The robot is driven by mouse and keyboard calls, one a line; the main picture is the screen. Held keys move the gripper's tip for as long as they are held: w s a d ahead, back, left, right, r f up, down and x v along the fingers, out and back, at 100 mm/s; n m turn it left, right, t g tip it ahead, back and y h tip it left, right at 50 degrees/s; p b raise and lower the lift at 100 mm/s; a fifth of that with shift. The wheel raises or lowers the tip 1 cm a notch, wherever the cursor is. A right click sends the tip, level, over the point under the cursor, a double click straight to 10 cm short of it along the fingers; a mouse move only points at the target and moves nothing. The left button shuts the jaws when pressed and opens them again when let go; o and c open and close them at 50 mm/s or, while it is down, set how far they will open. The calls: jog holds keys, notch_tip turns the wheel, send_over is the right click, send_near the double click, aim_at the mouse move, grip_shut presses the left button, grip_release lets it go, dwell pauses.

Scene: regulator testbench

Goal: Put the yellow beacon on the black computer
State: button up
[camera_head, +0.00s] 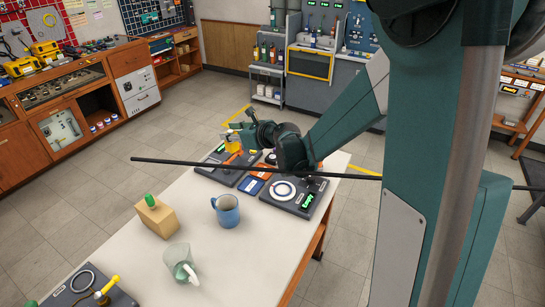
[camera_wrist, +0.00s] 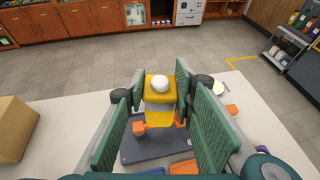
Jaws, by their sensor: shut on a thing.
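The yellow beacon (camera_wrist: 160,115), a yellow block with a white ball on top, stands between the green pads of my gripper (camera_wrist: 160,92) in the wrist view. My gripper is shut on it. In the head view my gripper (camera_head: 239,131) is over the far end of the table, and a bit of the beacon (camera_head: 234,144) shows beside the fingers. Below it lies a dark flat panel (camera_wrist: 135,151) with orange parts. I cannot tell for sure which thing is the black computer; a second dark panel (camera_head: 309,187) with a green display lies to the right.
A blue mug (camera_head: 228,211), a tan block (camera_head: 157,219) with a green top and a clear jug (camera_head: 178,262) stand on the white table (camera_head: 245,262). Another dark panel (camera_head: 68,296) with a yellow handle lies front left. A long thin black rod (camera_head: 185,164) crosses the view.

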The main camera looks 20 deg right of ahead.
jog(key=w+d+r+m+t+h+p, duration=0.1)
jog(key=w+d+m+h, duration=0.1)
jog(key=d, duration=1.5)
jog(key=shift+d+r, duration=0.2)
notch_tip(320, 180, down, 6)
jog(key=b, duration=0.1)
jog(key=shift+f, duration=0.15)
jog(key=shift+f+b, duration=0.6)
jog(key=shift+f, duration=1.25)
jog(key=shift+f, duration=0.15)
jog(key=o, duration=0.9)
jog(key=shift+r, duration=0.2)
